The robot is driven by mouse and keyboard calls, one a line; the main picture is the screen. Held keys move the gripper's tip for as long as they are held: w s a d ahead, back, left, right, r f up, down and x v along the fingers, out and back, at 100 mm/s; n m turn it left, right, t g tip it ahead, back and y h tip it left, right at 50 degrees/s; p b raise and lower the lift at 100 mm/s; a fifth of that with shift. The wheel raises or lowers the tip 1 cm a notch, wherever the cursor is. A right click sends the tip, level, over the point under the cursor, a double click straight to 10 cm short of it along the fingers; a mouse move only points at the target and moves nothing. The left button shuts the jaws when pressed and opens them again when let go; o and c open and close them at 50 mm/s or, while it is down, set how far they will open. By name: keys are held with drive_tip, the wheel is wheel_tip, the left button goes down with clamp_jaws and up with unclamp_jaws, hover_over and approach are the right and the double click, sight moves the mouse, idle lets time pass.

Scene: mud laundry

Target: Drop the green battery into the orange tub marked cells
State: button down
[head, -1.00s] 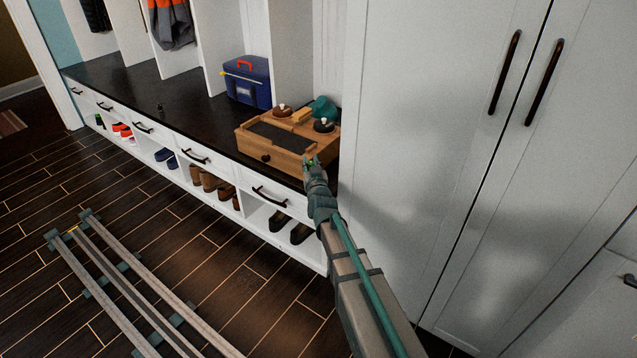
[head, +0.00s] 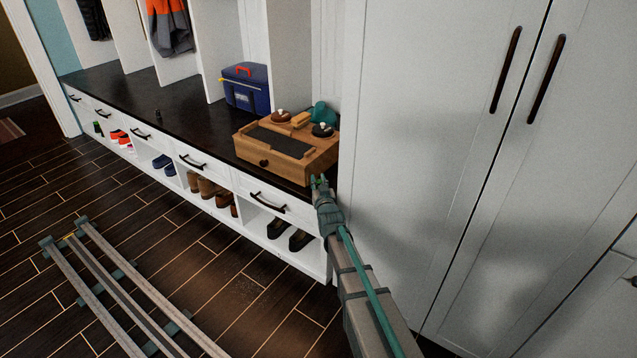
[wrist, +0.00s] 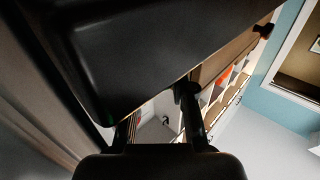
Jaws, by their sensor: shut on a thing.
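My gripper (head: 319,181) is at the front right corner of the wooden box on the bench, in the head view. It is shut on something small. A bit of green shows at the fingertips and looks like the green battery, but it is too small to make out fully. In the wrist view, my two dark fingers (wrist: 160,125) show, and a large black shape fills the upper part; the held thing is not clear there. No orange tub marked cells can be made out in either view.
The wooden box (head: 262,163) has a knobbed drawer and brushes and tins on top. A blue case (head: 246,88) stands behind it on the dark bench (head: 185,122). A tall white cabinet (head: 430,150) is close on the right. Shoes fill cubbies below. The left bench is mostly clear.

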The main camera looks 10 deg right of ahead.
drive_tip(key=shift+f, duration=0.15)
drive_tip(key=c, duration=1)
unclamp_jaws()
drive_tip(key=shift+r, duration=0.25)
drive_tip(key=s+p, duration=0.1)
drive_tip(key=s, duration=1)
drive_tip(key=shift+o, duration=0.7)
drive_tip(key=shift+s+f, duration=0.1)
drive_tip(key=shift+s, duration=0.4)
